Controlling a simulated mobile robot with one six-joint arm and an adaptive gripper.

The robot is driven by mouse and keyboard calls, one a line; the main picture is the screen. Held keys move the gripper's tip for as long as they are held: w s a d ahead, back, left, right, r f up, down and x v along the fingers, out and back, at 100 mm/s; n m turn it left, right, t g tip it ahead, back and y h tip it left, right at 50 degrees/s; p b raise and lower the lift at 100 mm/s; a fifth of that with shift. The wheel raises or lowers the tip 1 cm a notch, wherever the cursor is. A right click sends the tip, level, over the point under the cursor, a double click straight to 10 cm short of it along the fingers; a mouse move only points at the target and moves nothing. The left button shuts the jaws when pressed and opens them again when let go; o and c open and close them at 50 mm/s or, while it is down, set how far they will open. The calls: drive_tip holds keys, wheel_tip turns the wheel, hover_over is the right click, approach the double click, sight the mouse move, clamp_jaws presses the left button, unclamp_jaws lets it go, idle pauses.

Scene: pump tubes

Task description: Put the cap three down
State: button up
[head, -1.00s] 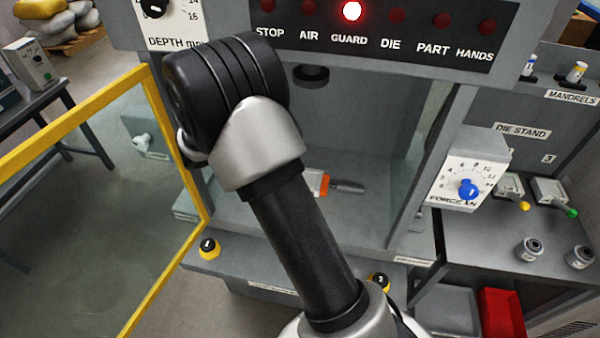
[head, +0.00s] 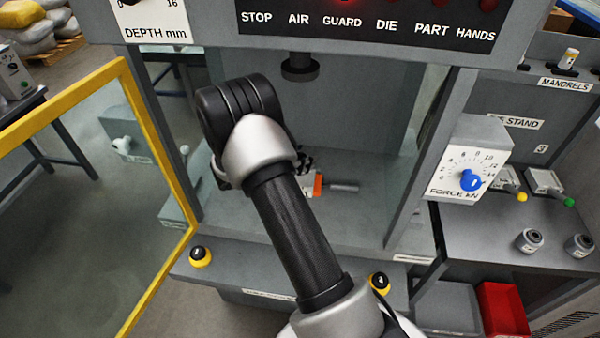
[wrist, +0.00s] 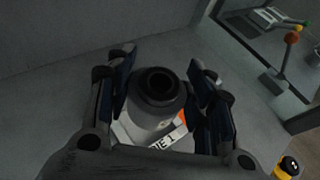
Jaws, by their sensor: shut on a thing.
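A grey round piece with a black ring-shaped top, apparently the cap (wrist: 158,112), sits between the fingers of my gripper (wrist: 160,75) in the wrist view. The gripper is shut on it. No number shows on the piece. Just below it are a white label (wrist: 165,140), partly covered and ending in "1", and an orange patch. In the head view my arm reaches into the press opening, and its wrist hides most of the gripper and the held piece.
The press ram (head: 299,66) hangs above the bay. The yellow-framed guard (head: 160,150) stands open at left. Two round pieces (head: 530,240) (head: 578,246) stand on the right bench near a red bin (head: 503,308).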

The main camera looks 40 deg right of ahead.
drive_tip(key=shift+f+b, duration=0.6)
drive_tip(key=shift+f, duration=1.8)
drive_tip(key=shift+f, duration=0.1)
drive_tip(key=shift+f, duration=0.15)
drive_tip(key=o, duration=1.4)
